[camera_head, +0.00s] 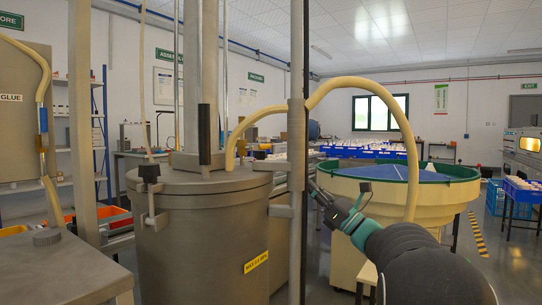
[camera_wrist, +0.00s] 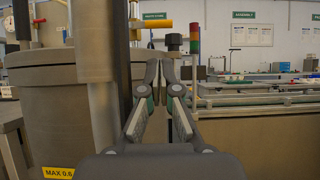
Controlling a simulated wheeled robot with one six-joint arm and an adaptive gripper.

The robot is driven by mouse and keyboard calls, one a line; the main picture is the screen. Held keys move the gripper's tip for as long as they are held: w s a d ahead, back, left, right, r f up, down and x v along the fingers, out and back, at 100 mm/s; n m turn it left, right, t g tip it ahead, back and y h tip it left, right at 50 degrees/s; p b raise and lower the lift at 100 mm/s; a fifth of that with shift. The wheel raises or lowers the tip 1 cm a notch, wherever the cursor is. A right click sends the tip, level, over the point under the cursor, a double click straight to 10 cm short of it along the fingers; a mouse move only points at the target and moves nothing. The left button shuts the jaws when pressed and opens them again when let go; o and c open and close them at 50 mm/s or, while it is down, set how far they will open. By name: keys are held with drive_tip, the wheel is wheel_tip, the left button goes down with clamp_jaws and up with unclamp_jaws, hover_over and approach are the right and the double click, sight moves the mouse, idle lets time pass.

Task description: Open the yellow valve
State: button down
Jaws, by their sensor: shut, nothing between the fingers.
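My gripper (camera_wrist: 159,66) is shut and empty in the wrist view, its two fingers converging at the tips. In the head view, my gripper (camera_head: 318,190) is just right of the grey vertical post (camera_head: 297,150), in front of the cream bowl. A small yellow part (camera_wrist: 160,24) shows beyond the fingertips in the wrist view, at the top. I cannot tell whether it is the yellow valve. No yellow valve handle is clear in the head view. The fingers touch nothing that I can see.
A large grey tank (camera_head: 200,235) with a yellow pressure label (camera_head: 256,262) stands left of my gripper. It also shows in the wrist view (camera_wrist: 60,110). A cream hose (camera_head: 375,90) arches over my arm. A green-rimmed bowl (camera_head: 440,195) stands behind it. Clear floor (camera_head: 505,255) lies right.

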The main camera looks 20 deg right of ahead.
sight(264, 147)
drive_tip(key=p+x, duration=0.1)
drive_tip(key=x, duration=1.3)
drive_tip(key=shift+p, duration=0.4)
